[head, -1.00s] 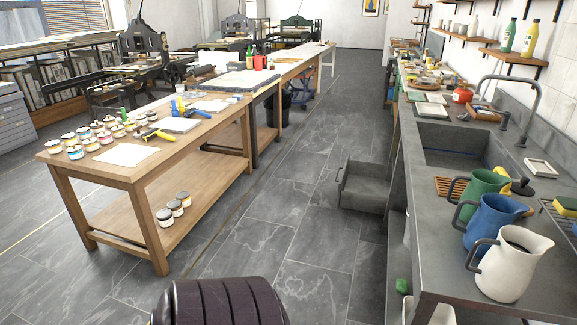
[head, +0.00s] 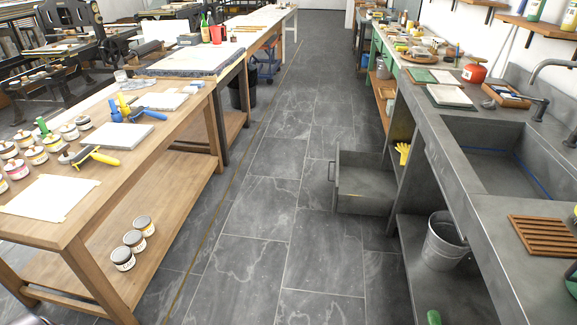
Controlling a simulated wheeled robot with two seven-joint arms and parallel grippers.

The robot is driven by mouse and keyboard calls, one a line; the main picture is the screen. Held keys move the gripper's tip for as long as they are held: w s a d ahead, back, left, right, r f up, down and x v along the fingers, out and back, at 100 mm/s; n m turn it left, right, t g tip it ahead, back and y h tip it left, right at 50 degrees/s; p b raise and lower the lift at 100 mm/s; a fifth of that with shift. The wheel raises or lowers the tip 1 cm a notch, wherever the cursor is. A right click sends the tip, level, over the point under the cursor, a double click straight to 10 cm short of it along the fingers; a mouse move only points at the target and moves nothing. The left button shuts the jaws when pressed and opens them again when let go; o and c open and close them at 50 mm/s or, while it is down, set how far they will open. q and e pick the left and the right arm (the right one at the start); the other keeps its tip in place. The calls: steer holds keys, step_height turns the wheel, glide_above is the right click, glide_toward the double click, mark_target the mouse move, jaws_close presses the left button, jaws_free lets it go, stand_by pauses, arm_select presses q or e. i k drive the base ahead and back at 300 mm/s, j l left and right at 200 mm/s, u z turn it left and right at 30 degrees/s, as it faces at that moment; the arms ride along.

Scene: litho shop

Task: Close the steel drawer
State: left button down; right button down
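The steel drawer (head: 364,181) is a grey open-topped box. It sticks out to the left from under the grey sink counter, into the aisle, and stands open. The inside of the drawer looks empty. Neither of my grippers is in the head view, so their state cannot be seen.
The grey sink counter (head: 480,180) runs along the right, with a metal bucket (head: 443,242) on its lower shelf and a yellow glove (head: 402,152) by the drawer. A wooden table (head: 75,215) stands left. The tiled aisle floor (head: 262,215) between is clear.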

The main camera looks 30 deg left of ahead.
mark_target(356, 172)
steer(key=i+j, duration=0.25)
steer(key=j, duration=0.2)
steer(key=i+j, duration=0.3)
steer(key=j, duration=0.15)
steer(key=i+j, duration=0.25)
steer(key=j, duration=0.25)
steer(key=i+j+u, duration=0.1)
steer(key=i+j, duration=0.2)
steer(key=j, duration=0.15)
steer(key=i+j+z, duration=0.2)
steer(key=i, duration=0.3)
steer(key=i+j+z, duration=0.2)
steer(key=i, duration=0.25)
